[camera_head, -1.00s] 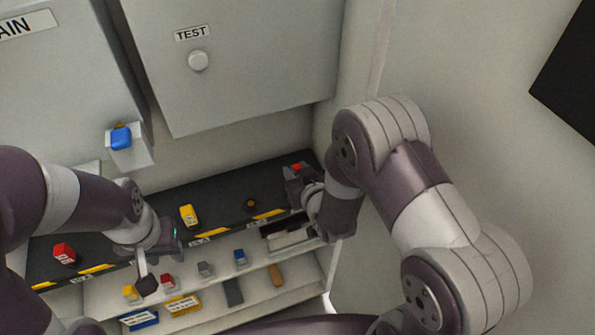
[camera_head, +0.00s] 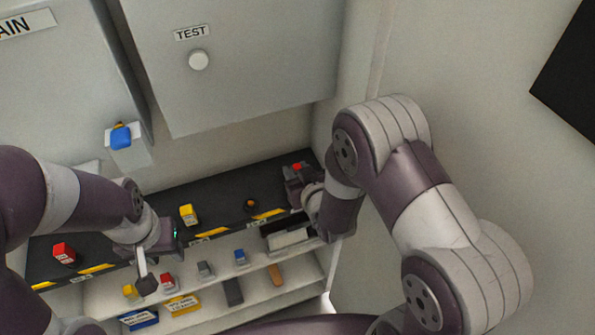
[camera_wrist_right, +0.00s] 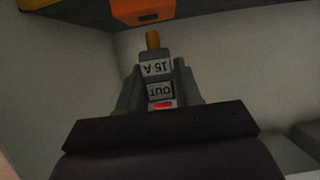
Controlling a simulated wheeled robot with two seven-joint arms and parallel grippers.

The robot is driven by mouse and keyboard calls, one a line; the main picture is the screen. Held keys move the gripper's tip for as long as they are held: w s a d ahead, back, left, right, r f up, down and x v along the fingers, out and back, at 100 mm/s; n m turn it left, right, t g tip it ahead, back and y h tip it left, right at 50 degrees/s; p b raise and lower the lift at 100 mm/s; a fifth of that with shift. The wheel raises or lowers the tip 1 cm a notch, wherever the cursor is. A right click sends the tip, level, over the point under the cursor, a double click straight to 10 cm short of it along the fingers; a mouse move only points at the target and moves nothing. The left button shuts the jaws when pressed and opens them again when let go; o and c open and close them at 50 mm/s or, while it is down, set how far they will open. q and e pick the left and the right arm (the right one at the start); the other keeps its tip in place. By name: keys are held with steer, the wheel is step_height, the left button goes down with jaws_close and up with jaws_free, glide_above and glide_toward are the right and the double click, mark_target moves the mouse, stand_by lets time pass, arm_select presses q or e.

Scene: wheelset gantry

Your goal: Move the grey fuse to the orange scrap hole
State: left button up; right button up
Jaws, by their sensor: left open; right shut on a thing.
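My right gripper (camera_head: 298,174) is over the right end of the black worktop. In the right wrist view it (camera_wrist_right: 160,92) is shut on a grey fuse (camera_wrist_right: 155,57) with a brass-coloured tip and labels reading "15 A" and "OUT". In the head view the held fuse is hard to make out. A small round hole with an orange rim (camera_head: 251,204) is in the worktop, left of the right gripper and apart from it. My left gripper (camera_head: 147,278) is open and low in front of the worktop's edge. Another small grey block (camera_head: 205,269) sits on the shelf below.
A yellow block (camera_head: 188,214) and a red block (camera_head: 64,253) stand on the worktop. Red (camera_head: 168,282) and blue (camera_head: 240,257) blocks are on the shelf below. A blue block (camera_head: 121,138) sits on a wall box. A grey "TEST" cabinet (camera_head: 240,80) hangs above.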

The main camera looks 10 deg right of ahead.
steer(key=shift+f+b, duration=1.2)
steer(key=shift+f, duration=0.15)
steer(key=o, duration=1.1)
steer(key=shift+o, duration=0.2)
steer(key=shift+r, duration=0.1)
steer(key=p+v, duration=0.1)
steer(key=v, duration=1.1)
steer(key=shift+s, duration=0.35)
